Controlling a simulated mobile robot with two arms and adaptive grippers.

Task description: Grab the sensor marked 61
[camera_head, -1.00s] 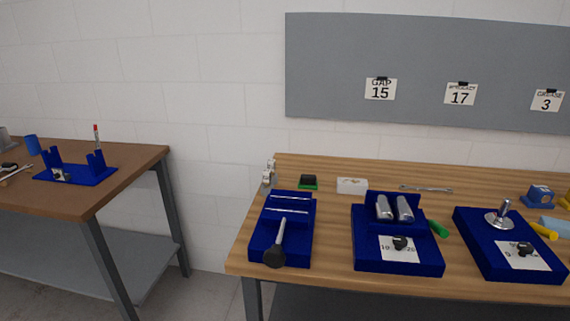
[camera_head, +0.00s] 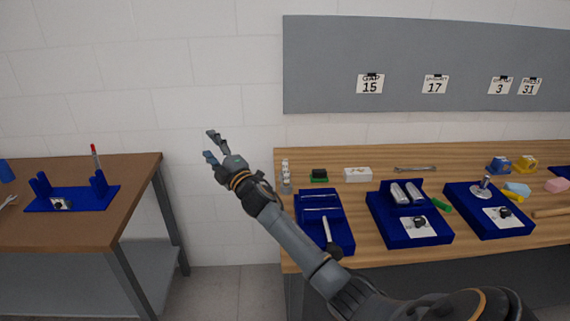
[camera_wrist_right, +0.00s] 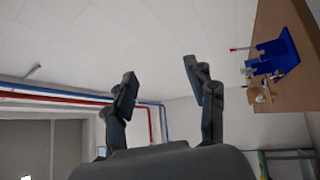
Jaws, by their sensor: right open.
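No marking 61 can be read in either view, so I cannot tell which thing is the sensor. Two silver cylinders (camera_head: 406,193) lie side by side in the middle blue fixture (camera_head: 388,236) on the right-hand table. A silver disc with a stem (camera_head: 482,190) stands on the blue fixture to its right (camera_head: 462,209). My right gripper (camera_head: 210,146) is open and empty, raised before the white wall between the two tables, apart from everything. Its two spread fingers also show in the right wrist view (camera_wrist_right: 160,72). My left gripper is not in view.
A third blue fixture (camera_head: 314,225) holds thin rods and a black-ended tool. Small blocks and a wrench (camera_head: 415,169) lie behind. The left table (camera_head: 120,229) bears a blue stand (camera_head: 88,202) with a red-tipped stick. My right arm crosses before the right table's left end.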

